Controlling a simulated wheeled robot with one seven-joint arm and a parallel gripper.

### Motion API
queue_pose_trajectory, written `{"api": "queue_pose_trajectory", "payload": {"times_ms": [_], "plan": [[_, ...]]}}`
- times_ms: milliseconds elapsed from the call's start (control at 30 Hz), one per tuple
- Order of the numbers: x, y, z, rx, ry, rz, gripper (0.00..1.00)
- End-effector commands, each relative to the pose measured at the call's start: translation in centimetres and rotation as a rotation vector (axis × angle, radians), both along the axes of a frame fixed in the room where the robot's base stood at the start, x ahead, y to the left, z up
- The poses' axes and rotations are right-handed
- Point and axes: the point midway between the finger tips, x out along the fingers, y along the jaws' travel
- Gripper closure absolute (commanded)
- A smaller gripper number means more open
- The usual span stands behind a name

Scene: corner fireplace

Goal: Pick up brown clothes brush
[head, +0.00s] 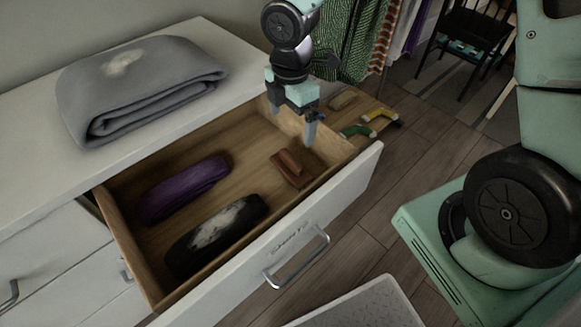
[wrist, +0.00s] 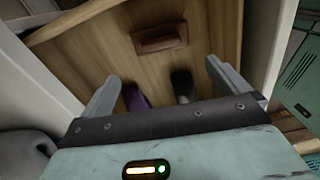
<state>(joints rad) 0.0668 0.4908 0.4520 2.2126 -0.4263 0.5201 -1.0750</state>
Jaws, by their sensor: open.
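The brown clothes brush (head: 292,168) lies in the open drawer, near its front right part. It has a flat brown base with a raised handle along the top. In the wrist view the brush (wrist: 160,40) is ahead of the fingers, near the top middle. My gripper (head: 292,122) is over the right part of the drawer, behind and above the brush. Its fingers stand apart with nothing between them, and it does not touch the brush. In the wrist view my gripper (wrist: 162,73) also shows open.
The drawer (head: 205,295) also holds a purple rolled item (head: 186,188) and a black item with a white patch (head: 215,235). A folded grey cloth (head: 140,88) lies on the white dresser top (head: 30,185). Small brush-like items (head: 380,116) lie beyond the drawer's right side.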

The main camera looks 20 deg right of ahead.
Motion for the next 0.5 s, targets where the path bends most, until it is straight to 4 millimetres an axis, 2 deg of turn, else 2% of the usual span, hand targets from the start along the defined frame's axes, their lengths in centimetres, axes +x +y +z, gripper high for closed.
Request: {"api": "queue_pose_trajectory", "payload": {"times_ms": [33,233,400,500], "plan": [[-0.1,0.0,-1.6,-0.001,0.006,0.002,0.0],[-0.1,0.0,-5.6,-0.001,0.004,0.0,0.0],[-0.1,0.0,-7.6,0.0,0.002,-0.001,0.0],[0.0,0.0,-8.0,-0.001,0.001,-0.001,0.0]]}}
